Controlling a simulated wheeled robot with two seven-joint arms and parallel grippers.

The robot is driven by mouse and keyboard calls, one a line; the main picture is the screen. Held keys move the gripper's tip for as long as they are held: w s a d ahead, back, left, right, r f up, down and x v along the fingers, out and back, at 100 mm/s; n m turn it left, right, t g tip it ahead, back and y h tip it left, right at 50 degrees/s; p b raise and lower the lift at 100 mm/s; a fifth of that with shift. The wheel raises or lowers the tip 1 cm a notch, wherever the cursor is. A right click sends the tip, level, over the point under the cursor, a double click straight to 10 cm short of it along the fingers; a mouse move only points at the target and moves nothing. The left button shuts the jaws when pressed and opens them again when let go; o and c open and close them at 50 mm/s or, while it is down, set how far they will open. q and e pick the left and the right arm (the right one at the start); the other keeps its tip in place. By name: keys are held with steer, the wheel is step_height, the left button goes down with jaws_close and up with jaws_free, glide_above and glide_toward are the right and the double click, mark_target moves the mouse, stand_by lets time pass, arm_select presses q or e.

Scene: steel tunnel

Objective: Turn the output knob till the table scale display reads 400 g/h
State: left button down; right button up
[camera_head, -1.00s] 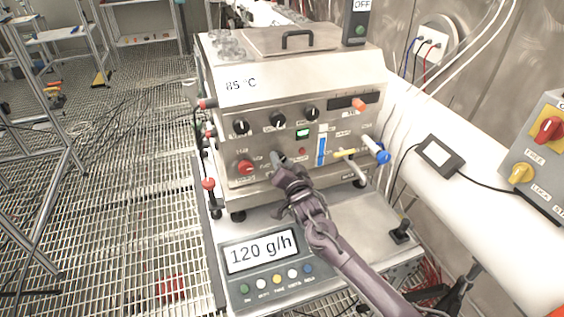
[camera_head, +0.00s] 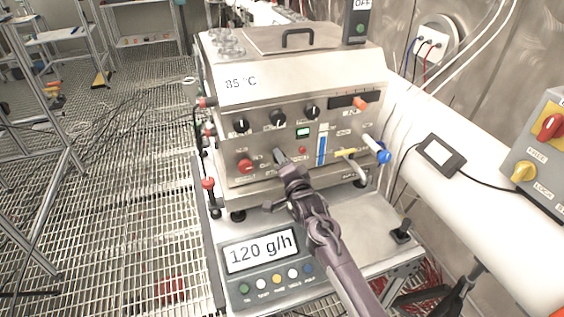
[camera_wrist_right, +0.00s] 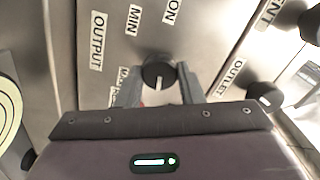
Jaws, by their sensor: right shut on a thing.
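The steel machine (camera_head: 345,68) stands on the table scale, whose display (camera_head: 260,250) reads 120 g/h. My right gripper (camera_head: 280,155) is at the machine's front panel, below the middle of three black knobs. In the right wrist view, a black knob with a white pointer mark (camera_wrist_right: 159,73) sits between the fingers of my right gripper (camera_wrist_right: 160,85), which is shut on it. The labels OUTPUT (camera_wrist_right: 97,40) and MIN (camera_wrist_right: 134,18) are printed near this knob. In the head view my gripper hides it. My left gripper is not in view.
A red knob (camera_head: 245,166) is left of my right gripper. A blue-ended handle (camera_head: 376,148) and a yellow-handled valve (camera_head: 346,152) stick out at the right. Coloured buttons (camera_head: 277,279) line the scale's front. A white pipe (camera_head: 480,215) runs along the right.

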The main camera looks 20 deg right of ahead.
steer(key=shift+f+m, duration=0.1)
steer(key=shift+m, duration=0.8)
steer(key=o, duration=1)
steer(key=s+b, duration=0.2)
steer(key=s, duration=0.6)
steer(key=shift+d, duration=0.2)
